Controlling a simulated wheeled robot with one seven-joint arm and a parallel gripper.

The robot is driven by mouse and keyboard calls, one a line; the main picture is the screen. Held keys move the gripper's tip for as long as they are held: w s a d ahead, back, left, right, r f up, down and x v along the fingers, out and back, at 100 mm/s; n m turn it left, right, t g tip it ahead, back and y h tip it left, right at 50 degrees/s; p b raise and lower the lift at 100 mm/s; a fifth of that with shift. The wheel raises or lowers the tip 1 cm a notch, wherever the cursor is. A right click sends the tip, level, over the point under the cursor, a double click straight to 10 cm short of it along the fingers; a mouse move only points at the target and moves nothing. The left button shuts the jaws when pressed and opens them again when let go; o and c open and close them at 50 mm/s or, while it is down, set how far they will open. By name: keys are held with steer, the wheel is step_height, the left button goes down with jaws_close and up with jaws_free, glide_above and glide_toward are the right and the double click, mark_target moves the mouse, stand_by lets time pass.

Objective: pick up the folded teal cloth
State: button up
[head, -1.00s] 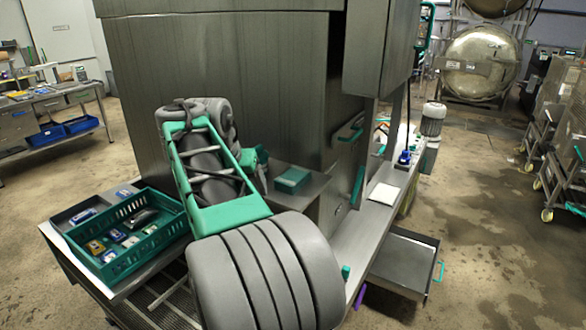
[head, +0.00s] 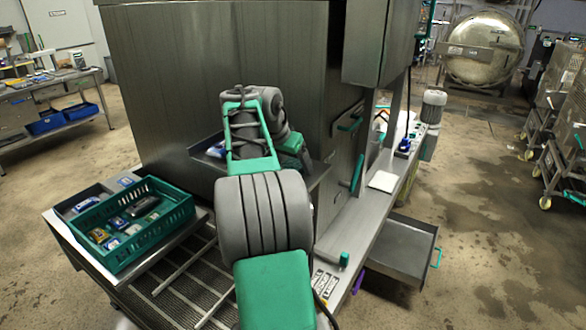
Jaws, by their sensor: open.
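The folded teal cloth lay on the small metal shelf (head: 318,172) against the steel cabinet in the earlier head view. Now my arm covers that spot, and I cannot tell the cloth apart from the teal parts of my wrist. My gripper (head: 303,160) is at the far end of my arm, low over the shelf where the cloth lay. It is open, but its fingers are mostly hidden and very small. I cannot tell whether it touches the cloth.
A teal crate (head: 150,232) with several small items stands on a metal side table at left. The steel cabinet (head: 170,90) rises behind the shelf. An open drawer (head: 398,250) juts out at right. A white pad (head: 383,181) lies on the right-hand ledge.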

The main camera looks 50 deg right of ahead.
steer(key=shift+f, duration=0.25)
steer(key=shift+c, duration=0.5)
steer(key=c, duration=1.4)
